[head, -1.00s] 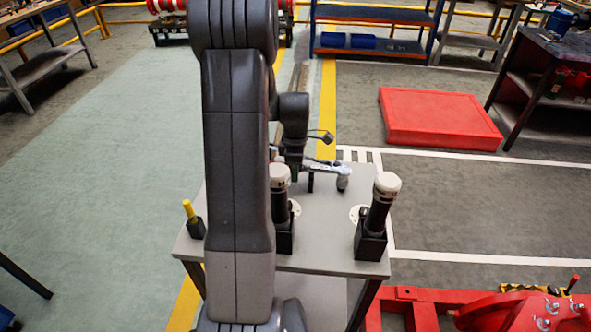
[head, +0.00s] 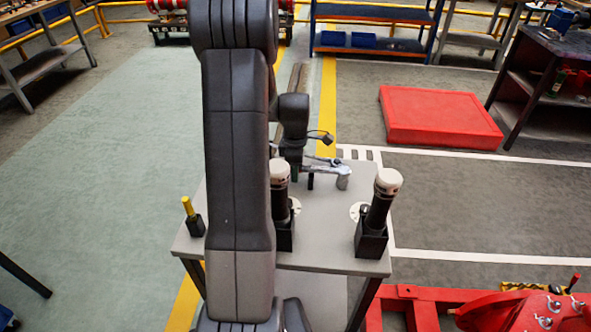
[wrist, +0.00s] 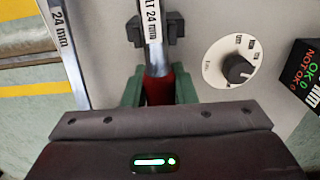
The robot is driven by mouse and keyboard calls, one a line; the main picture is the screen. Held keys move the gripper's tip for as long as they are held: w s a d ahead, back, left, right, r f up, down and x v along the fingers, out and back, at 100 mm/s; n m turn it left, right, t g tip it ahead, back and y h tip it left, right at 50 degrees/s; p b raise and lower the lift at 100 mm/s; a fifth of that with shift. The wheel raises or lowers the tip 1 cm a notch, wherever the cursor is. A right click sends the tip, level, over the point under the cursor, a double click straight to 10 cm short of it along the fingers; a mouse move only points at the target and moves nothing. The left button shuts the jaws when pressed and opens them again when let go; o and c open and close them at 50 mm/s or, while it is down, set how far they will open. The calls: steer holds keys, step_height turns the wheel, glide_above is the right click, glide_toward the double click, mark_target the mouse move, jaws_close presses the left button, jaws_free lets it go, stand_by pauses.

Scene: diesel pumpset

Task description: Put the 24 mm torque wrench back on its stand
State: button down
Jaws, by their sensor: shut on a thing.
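My gripper (wrist: 158,92) is shut on the red handle of the torque wrench (wrist: 155,62) in the wrist view. A white label ending in "24 mm" is on its shaft. The shaft passes between the two dark prongs of the stand (wrist: 134,30). I cannot tell whether it rests on them. In the head view the grey wrench (head: 322,169) lies roughly level above the far part of the table, its head to the right. A dark stand post (head: 310,182) shows below it. My arm hides much of the handle and the jaws there.
Two dark tools with white tops stand in black holders on the grey table (head: 325,250), one at the middle (head: 280,200), one at the right (head: 378,210). A yellow-topped item (head: 190,215) stands left. The wrist view shows a dial (wrist: 237,68) and a display box (wrist: 304,75).

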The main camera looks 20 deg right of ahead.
steer(key=shift+f, duration=0.35)
steer(key=c, duration=1.1)
jaws_free()
step_height(320, 180, up, 14)
steer(key=shift+f, duration=0.15)
step_height(320, 180, down, 14)
steer(key=shift+r, duration=0.35)
steer(key=shift+f+b, duration=0.15)
steer(key=shift+b, duration=0.15)
